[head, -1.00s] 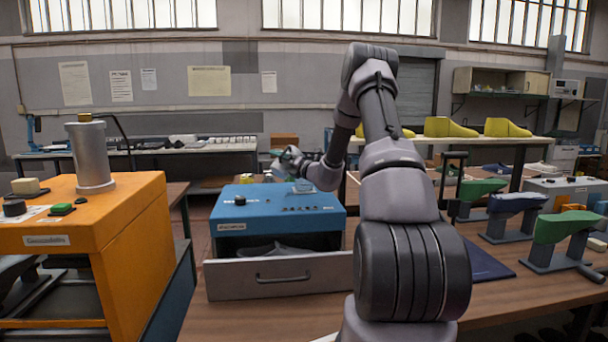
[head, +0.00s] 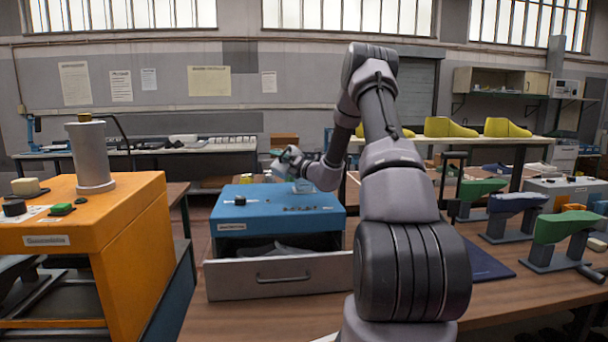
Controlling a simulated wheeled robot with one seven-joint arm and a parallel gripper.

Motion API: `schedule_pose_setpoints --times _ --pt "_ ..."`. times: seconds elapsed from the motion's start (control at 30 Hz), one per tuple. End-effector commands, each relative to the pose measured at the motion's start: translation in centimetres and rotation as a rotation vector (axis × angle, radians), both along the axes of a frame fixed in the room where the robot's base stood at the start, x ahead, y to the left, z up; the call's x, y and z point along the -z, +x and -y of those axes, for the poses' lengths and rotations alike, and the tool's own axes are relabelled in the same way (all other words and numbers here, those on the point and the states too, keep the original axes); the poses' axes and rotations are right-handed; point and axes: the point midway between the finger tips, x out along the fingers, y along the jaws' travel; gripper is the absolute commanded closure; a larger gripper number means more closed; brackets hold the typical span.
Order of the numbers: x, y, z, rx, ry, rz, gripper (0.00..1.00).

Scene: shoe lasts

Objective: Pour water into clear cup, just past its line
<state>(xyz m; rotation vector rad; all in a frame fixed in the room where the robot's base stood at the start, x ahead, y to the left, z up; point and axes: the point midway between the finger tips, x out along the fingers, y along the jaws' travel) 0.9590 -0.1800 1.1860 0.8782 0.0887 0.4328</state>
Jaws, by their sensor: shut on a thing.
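My gripper (head: 290,155) is small in the head view, above the back of the blue box (head: 255,222). It is shut on a small pale, see-through vessel (head: 279,166), which looks tilted. The vessel's shape and any water in it are too small to make out. The clear cup (head: 303,187) stands on top of the blue box, just below and right of the gripper, partly against my wrist. Its line and water level cannot be read. I cannot tell whether the vessel touches the cup.
The blue box has an open grey drawer (head: 280,277) with dark things inside. An orange machine (head: 75,235) with a grey cylinder (head: 91,155) stands at left. Green and blue shoe lasts (head: 515,202) on stands fill the right of the table. A dark mat (head: 482,258) lies beside my arm.

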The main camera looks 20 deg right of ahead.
Motion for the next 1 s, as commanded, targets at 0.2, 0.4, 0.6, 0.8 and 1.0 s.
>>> schedule_pose_setpoints --times 0.2,0.4,0.6,0.8,1.0 --pt "0.0 0.0 0.0 0.000 -0.004 0.003 0.87" --pt "0.3 0.1 0.0 -0.001 -0.095 0.034 0.87" --pt "1.2 -0.2 -0.8 -0.002 -0.297 0.101 0.87" --pt "3.9 -0.5 -1.5 0.000 -0.441 0.151 0.87" --pt "5.1 -0.7 -2.5 0.001 -0.605 0.210 0.87"
